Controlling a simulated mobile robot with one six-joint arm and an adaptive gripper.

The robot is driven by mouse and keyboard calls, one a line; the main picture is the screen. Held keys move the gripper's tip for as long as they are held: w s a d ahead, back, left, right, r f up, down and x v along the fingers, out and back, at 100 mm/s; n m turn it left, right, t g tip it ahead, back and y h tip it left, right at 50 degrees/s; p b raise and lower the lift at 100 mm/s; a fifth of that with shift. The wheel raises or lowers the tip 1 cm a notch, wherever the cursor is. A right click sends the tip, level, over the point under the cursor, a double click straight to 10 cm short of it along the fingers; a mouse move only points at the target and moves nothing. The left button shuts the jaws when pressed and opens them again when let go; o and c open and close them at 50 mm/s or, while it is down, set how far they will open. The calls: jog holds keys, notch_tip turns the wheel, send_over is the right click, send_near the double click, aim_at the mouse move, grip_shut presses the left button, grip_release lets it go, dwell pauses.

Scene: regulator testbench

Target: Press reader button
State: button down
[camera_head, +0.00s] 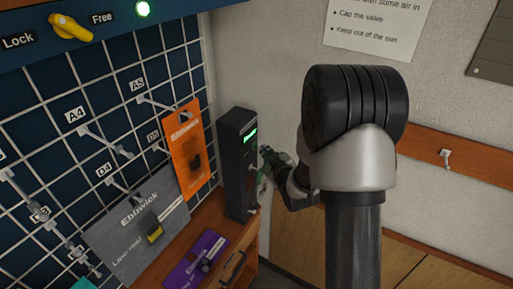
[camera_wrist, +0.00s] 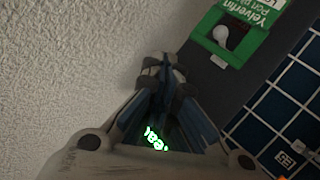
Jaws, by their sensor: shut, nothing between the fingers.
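The reader is a tall dark box (camera_head: 238,165) with a small lit green display (camera_head: 250,136), standing on the wooden ledge by the pegboard. In the wrist view its dark body (camera_wrist: 205,80) runs along the right of my fingers, and green lit text shows between the finger links. My gripper (camera_head: 265,152) is shut and empty, close to the reader's right-hand face; contact cannot be told. It also shows in the wrist view (camera_wrist: 163,72). A green package (camera_wrist: 235,32) with a white item in its window is at the reader, beyond my fingertips. I cannot make out the button.
The pegboard (camera_head: 105,100) at left holds an orange package (camera_head: 186,155) and a grey package (camera_head: 138,225) on hooks. A purple package (camera_head: 197,262) lies on the wooden ledge (camera_head: 240,235). A pale wall (camera_head: 260,60) is behind, with a wooden hook rail (camera_head: 470,160) at right.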

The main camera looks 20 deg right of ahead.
jog(key=shift+w+a, duration=0.2)
jog(key=shift+w+a+b, duration=0.3)
jog(key=shift+w+b, duration=0.1)
jog(key=shift+b, duration=0.05)
dwell(0.7)
dwell(0.3)
jog(key=shift+s+d+b, duration=0.3)
jog(key=shift+s+d, duration=0.25)
jog(key=shift+s, duration=0.15)
jog(key=s+d, duration=0.1)
jog(key=s, duration=0.1)
jog(key=s+d+b, duration=0.1)
jog(key=s+d, duration=0.1)
dwell(0.3)
dwell(0.4)
